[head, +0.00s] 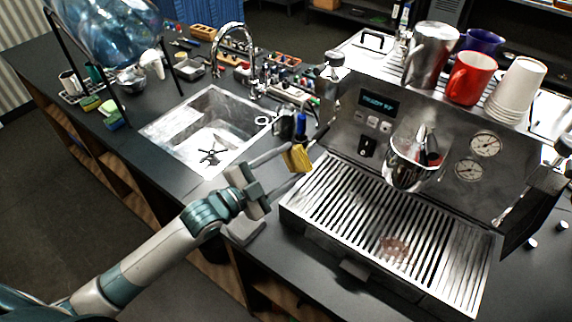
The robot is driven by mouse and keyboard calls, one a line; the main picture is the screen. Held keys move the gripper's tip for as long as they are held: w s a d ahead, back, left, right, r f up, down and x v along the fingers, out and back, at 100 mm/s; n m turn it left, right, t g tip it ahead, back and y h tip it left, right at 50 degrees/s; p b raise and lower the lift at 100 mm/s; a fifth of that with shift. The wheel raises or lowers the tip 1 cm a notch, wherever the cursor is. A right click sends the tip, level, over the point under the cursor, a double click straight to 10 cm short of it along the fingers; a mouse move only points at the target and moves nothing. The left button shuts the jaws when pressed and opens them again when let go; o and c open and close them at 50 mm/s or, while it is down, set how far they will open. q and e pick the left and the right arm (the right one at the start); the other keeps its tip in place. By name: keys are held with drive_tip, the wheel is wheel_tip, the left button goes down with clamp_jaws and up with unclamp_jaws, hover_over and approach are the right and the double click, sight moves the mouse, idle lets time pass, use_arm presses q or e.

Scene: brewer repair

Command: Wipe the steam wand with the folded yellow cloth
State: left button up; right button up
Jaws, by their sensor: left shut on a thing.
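The folded yellow cloth (296,158) is held in my left gripper (292,162), whose fingers are shut on it. The cloth is above the left edge of the drip tray, by the left side of the espresso machine (345,134). The steam wand (319,137) shows as a thin dark rod at the machine's left side, just right of the cloth. I cannot tell whether the cloth touches it. My right gripper is not in view.
A sink (172,128) with a tap (250,62) lies left of the machine. The slatted drip tray (400,225) has a brown stain. Cups, including a red mug (470,78), stand on top. A grey pad (244,231) lies on the counter edge.

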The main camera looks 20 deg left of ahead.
sight(304, 170)
use_arm(q)
drive_tip(key=shift+s+d+p, duration=0.55)
drive_tip(key=shift+s+d, duration=0.05)
drive_tip(key=shift+d, duration=0.25)
drive_tip(key=shift+s+d+p, duration=0.35)
drive_tip(key=shift+s+d, duration=0.2)
drive_tip(key=shift+d, duration=0.25)
drive_tip(key=shift+w, duration=0.1)
